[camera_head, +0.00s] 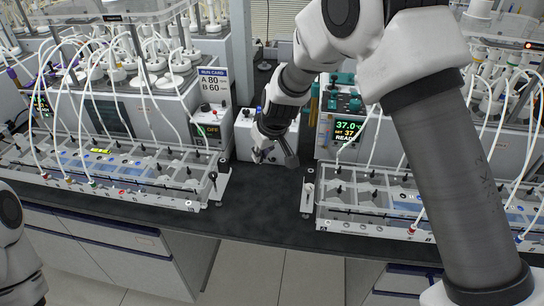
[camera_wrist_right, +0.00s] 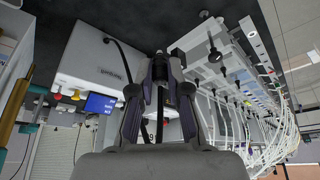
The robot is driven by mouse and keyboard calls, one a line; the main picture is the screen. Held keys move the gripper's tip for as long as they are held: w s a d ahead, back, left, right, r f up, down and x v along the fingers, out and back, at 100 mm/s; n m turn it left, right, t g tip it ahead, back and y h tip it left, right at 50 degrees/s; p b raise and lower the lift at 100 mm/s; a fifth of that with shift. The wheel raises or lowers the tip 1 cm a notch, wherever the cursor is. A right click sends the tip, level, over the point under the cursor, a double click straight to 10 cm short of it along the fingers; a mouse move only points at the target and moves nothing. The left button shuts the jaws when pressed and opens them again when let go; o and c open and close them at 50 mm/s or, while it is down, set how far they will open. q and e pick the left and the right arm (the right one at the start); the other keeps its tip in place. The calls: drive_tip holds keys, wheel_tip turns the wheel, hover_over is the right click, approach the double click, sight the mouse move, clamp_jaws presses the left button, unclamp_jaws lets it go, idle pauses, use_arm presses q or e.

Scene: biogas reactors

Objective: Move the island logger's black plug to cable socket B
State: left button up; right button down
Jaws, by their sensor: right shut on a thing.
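My right gripper (camera_head: 264,150) reaches down between the two reactor benches, in front of a white box (camera_head: 244,137) that appears to be the island logger. In the right wrist view the logger (camera_wrist_right: 88,62) has a small blue screen (camera_wrist_right: 100,104) and a black cable (camera_wrist_right: 122,55). My right gripper (camera_wrist_right: 168,82) is shut on a dark piece between its fingertips, which appears to be the black plug (camera_wrist_right: 160,68); the fingers partly hide it. I cannot make out which socket is B. My left gripper is out of view; only part of the left arm shows.
A left rack (camera_head: 120,170) and a right rack (camera_head: 400,205) with many tubes flank the middle. Dark bare counter (camera_head: 258,200) lies between them. A "RUN CARD" sign (camera_head: 213,85) stands behind, and a controller (camera_head: 348,130) reads 37.0.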

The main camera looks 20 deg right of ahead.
drive_tip(key=w+a+p, duration=0.5)
drive_tip(key=w, duration=0.4)
hover_over(222, 160)
drive_tip(key=s, duration=0.1)
drive_tip(key=shift+s+d, duration=0.15)
drive_tip(key=shift+f+b, duration=2.05)
drive_tip(key=shift+f, duration=1.5)
drive_tip(key=shift+s+f+b, duration=0.1)
drive_tip(key=shift+f+b, duration=0.75)
drive_tip(key=shift+f, duration=0.3)
drive_tip(key=c, duration=1.1)
unclamp_jaws()
